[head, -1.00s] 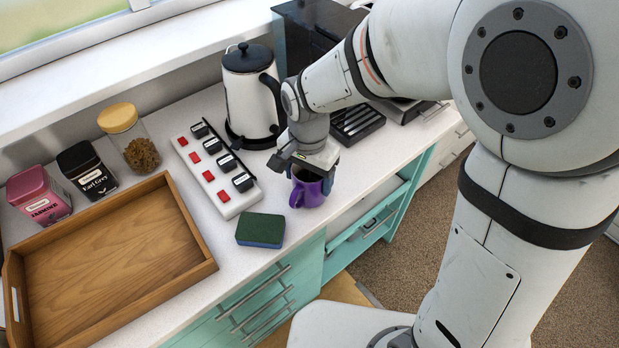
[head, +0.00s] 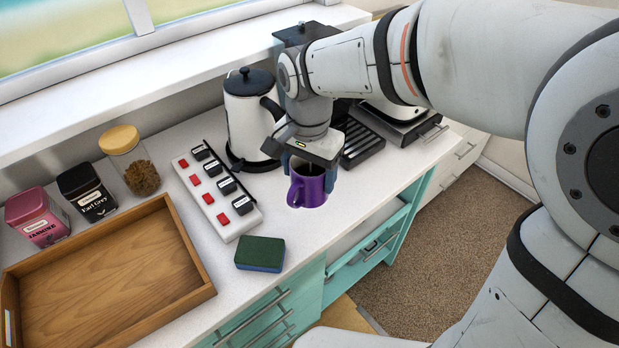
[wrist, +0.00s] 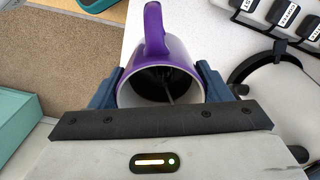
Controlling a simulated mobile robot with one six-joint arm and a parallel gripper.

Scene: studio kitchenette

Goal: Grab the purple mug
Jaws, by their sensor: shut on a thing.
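The purple mug (head: 307,189) is at the front part of the white counter, upright, with its handle toward the left front in the head view. My gripper (head: 311,173) is over it, with blue fingers on either side of its body. In the wrist view, the mug (wrist: 155,45) sits between the two fingers of my gripper (wrist: 160,88), which are shut on its sides. Its handle points away from the gripper's palm. Its inside is dark, with a thin rod-like shape in it. Whether the mug's base touches the counter is hard to tell.
A green-blue sponge (head: 260,254) and a power strip with red switches (head: 216,190) lie left of the mug. A kettle (head: 250,120) stands behind it. A wooden tray (head: 207,291), two tins and a jar (head: 140,177) are farther left.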

